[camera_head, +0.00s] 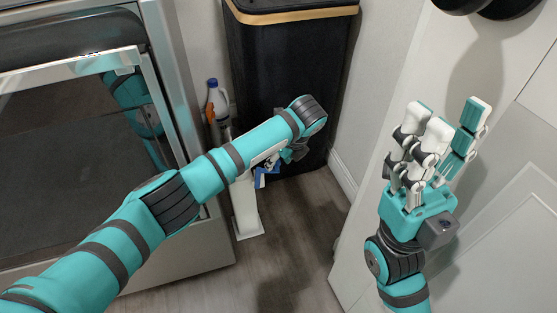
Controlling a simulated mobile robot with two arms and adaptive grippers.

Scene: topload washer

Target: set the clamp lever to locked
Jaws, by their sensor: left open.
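A small blue part (261,181) shows low beside my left wrist, near the top of a white post (246,208). It may belong to the clamp, but I cannot make out a lever or its position. My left arm reaches across from the left and hides much of this spot. My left gripper (291,153) points down and away at the end of that arm, close to the blue part. It is open; its fingers are mostly hidden, and I cannot tell whether they touch anything. My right gripper (450,118) is open and empty, fingers up, in front of the white door.
A steel-framed appliance with a dark glass front (60,130) fills the left. A black bin with a tan rim (290,60) stands at the back. A bottle with a blue cap (216,100) stands beside it. The white door (500,235) bounds the right. Wood floor (290,240) is clear in the middle.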

